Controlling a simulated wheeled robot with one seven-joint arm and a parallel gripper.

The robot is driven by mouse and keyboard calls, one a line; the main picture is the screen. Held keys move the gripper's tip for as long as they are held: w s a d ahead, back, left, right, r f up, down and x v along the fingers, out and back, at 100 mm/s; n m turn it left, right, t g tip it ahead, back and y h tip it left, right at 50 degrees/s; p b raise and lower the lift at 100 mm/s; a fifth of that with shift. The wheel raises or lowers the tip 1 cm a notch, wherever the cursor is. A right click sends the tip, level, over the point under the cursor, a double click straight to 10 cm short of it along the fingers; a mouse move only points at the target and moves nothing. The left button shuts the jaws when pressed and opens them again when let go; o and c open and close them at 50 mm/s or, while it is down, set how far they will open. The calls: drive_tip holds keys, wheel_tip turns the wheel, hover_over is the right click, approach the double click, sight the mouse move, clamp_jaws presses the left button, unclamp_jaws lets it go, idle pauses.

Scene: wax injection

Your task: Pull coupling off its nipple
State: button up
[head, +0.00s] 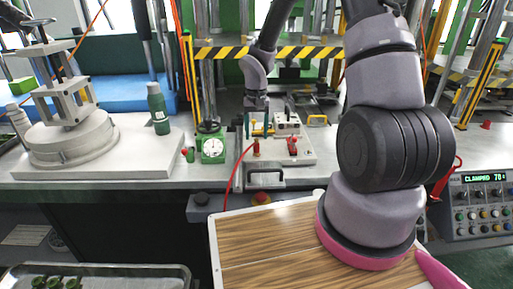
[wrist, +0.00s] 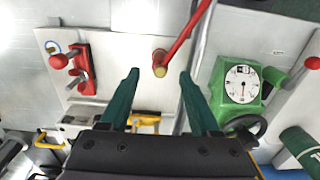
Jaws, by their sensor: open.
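The coupling is the red and brass piece (wrist: 160,62) at the end of a red hose (wrist: 186,36) in the wrist view. In the head view the coupling (head: 256,147) stands at the front left of a pale fixture plate (head: 308,158), with the hose curving down from it. The nipple is hidden under the coupling. My gripper (wrist: 158,76) is open, with two dark green fingers. In the wrist view the coupling shows between and just beyond the fingertips, with a gap on each side. The gripper (head: 259,126) also shows in the head view, above and behind the coupling.
A red-handled clamp (wrist: 80,70) stands beside the coupling. A green dial gauge (head: 212,148) and a green bottle (head: 158,112) stand to the left on the bench. A control box (head: 483,205) reading "CLAMPED" is at the right. A wood-topped surface (head: 262,240) lies in front.

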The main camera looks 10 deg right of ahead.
sight(256, 139)
drive_tip(key=shift+f, duration=3.15)
clamp_jaws()
drive_tip(key=shift+r, duration=0.15)
drive_tip(key=shift+r, duration=2.9)
